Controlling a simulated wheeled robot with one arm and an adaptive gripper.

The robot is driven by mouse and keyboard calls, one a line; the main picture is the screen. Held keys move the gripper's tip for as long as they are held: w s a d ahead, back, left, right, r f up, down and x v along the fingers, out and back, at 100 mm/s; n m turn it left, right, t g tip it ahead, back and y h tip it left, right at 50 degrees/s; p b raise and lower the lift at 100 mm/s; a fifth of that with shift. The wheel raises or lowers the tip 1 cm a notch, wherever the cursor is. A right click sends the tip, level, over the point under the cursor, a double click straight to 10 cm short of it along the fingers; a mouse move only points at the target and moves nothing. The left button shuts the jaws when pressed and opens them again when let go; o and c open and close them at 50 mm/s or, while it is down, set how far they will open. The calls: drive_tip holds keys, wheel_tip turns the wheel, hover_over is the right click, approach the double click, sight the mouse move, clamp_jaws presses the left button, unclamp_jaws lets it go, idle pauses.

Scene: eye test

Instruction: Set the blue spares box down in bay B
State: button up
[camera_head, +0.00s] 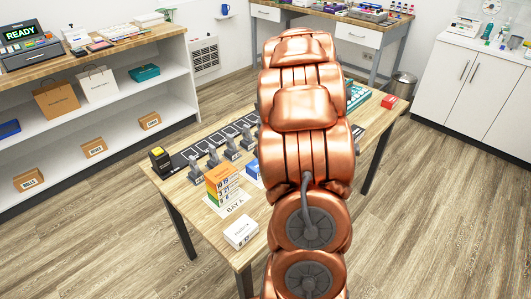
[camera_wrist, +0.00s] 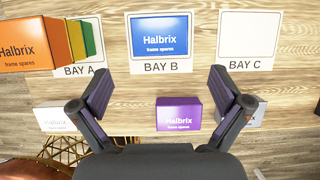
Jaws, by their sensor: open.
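The blue Halbrix box (camera_wrist: 165,40) lies within the white bay B sheet (camera_wrist: 131,66) in the wrist view, with a white border showing around it. In the head view a bit of the blue box (camera_head: 253,169) shows beside my arm, which hides the rest. My gripper (camera_wrist: 178,85) is open, its two fingers wide apart below bay B in the wrist view. It is empty and apart from the blue box. A purple Halbrix box (camera_wrist: 178,114) shows between the fingers, near the table edge; no finger visibly grips it. My gripper is hidden behind my arm in the head view.
Orange, yellow and green boxes (camera_wrist: 30,42) stand at bay A. Bay C (camera_wrist: 248,40) is empty. A white box (camera_wrist: 54,119) and a pale box (camera_wrist: 256,117) flank the purple one. Several stands (camera_head: 213,157) and a red box (camera_head: 390,102) are on the table.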

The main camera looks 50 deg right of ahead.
drive_tip(key=shift+s+a+r, duration=0.1)
drive_tip(key=shift+r, duration=0.05)
drive_tip(key=s+a+r+n+g+y, duration=0.1)
drive_tip(key=a+r+n, duration=0.2)
drive_tip(key=a+n, duration=0.5)
drive_tip(key=s+a+r+n+g+y, duration=0.15)
drive_tip(key=a+n, duration=0.25)
drive_tip(key=a, duration=0.7)
drive_tip(key=s+a+r+n+g, duration=0.25)
drive_tip(key=s+a+n, duration=0.55)
drive_tip(key=a+n, duration=0.4)
drive_tip(key=s+a+n+h, duration=0.1)
drive_tip(key=s+a+n, duration=0.2)
drive_tip(key=s+n, duration=0.3)
drive_tip(key=s+a+r+n+g+h, duration=0.1)
drive_tip(key=s+a+n, duration=0.2)
drive_tip(key=s+n, duration=0.3)
drive_tip(key=s, duration=0.3)
drive_tip(key=shift+r, duration=0.25)
